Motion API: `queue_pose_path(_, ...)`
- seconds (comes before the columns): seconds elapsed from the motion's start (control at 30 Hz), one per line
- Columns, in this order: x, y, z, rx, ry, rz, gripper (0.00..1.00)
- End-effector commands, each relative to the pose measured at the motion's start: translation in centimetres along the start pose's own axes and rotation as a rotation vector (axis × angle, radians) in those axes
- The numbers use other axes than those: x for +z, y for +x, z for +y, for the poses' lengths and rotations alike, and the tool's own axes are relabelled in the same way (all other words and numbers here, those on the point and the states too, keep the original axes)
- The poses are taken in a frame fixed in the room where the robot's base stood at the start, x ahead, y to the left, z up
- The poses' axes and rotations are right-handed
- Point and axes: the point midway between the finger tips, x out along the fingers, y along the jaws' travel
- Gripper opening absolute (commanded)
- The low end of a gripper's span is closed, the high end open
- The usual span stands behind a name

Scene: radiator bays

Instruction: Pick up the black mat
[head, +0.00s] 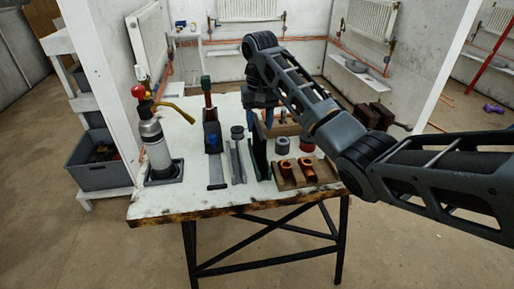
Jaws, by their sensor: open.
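I cannot pick out the black mat for sure. A thin dark panel (259,160) stands on the worktable beside the grey metal rails, and it looks dark green to black. A dark base (176,173) lies under the gas bottle at the table's left. My gripper (262,118) points down over the back of the table, behind the dark panel. It is open, small in view and partly hidden by my arm. I cannot see anything held in it.
The white worktable (160,207) carries a gas torch bottle (155,145), metal rails (236,162), a wooden block with copper fittings (297,173) and round tins (284,145). A grey crate (98,176) sits on the left shelf. The table's front edge is mostly clear.

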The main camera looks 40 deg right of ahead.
Motion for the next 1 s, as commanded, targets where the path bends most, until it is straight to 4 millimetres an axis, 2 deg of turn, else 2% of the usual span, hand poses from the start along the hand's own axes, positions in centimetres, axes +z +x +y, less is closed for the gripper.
queue_pose_path(0.17, -0.2, 1.6, 0.0, 0.001, 0.001, -0.002, 0.47)
queue_pose_path(0.4, -0.5, 4.9, 0.0, 0.001, 0.002, -0.002, 0.47)
queue_pose_path(0.73, -0.6, 5.6, 0.0, 0.000, 0.001, 0.000, 0.47)
queue_pose_path(1.0, -0.6, 5.6, -0.1, 0.000, 0.001, 0.000, 0.21)
